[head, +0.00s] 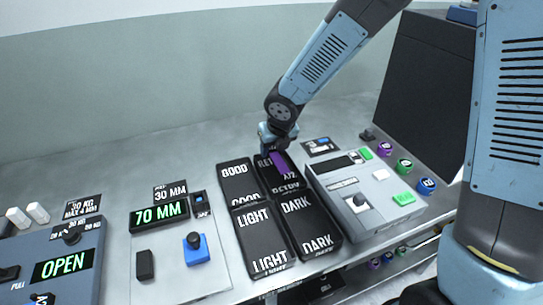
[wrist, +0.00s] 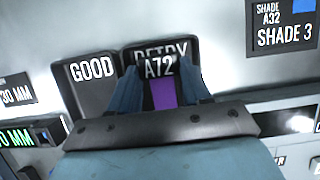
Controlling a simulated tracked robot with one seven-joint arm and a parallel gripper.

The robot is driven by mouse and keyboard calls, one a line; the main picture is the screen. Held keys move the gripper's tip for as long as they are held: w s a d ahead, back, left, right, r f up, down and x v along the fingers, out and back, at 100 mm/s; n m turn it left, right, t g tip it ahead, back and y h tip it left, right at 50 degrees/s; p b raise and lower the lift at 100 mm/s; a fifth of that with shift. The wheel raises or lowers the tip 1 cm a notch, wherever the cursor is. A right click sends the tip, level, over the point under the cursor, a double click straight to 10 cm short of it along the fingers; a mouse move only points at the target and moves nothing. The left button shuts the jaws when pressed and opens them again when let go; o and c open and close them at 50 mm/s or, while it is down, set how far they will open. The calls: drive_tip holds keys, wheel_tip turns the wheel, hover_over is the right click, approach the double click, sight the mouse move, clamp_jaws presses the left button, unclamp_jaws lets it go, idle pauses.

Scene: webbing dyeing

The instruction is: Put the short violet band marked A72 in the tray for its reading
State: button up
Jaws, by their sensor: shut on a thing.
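My gripper (head: 275,142) is shut on the short violet band (head: 279,163), low over the back right tray (head: 264,178). In the wrist view the violet band (wrist: 163,95) sits between the two fingers, with its black A72 tag at its far end. The tray under it reads like RETRY in the wrist view (wrist: 187,47), partly hidden by the tag and fingers. I cannot tell whether the band touches the tray floor. The GOOD tray (head: 238,181) is beside it on the left. The LIGHT tray (head: 262,240) and DARK tray (head: 311,226) are in front.
A grey machine (head: 375,195) with green buttons stands right of the trays. A panel reading 70 MM (head: 159,215) is on the left, beyond it one reading OPEN (head: 64,265). A SHADE 3 sign (wrist: 285,30) shows behind right. Coloured round pieces (head: 404,166) lie at far right.

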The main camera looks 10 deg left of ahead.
sight(274, 154)
drive_tip(key=shift+w+a+f, duration=0.1)
drive_tip(key=shift+a+f, duration=0.05)
drive_tip(key=shift+f, duration=1.6)
drive_tip(key=shift+f, duration=0.25)
drive_tip(key=o, duration=1.2)
drive_tip(key=shift+r, duration=0.15)
drive_tip(key=shift+d+r, duration=0.25)
drive_tip(key=shift+r, duration=0.55)
drive_tip(key=shift+s+v, duration=0.2)
drive_tip(key=shift+v, duration=5.15)
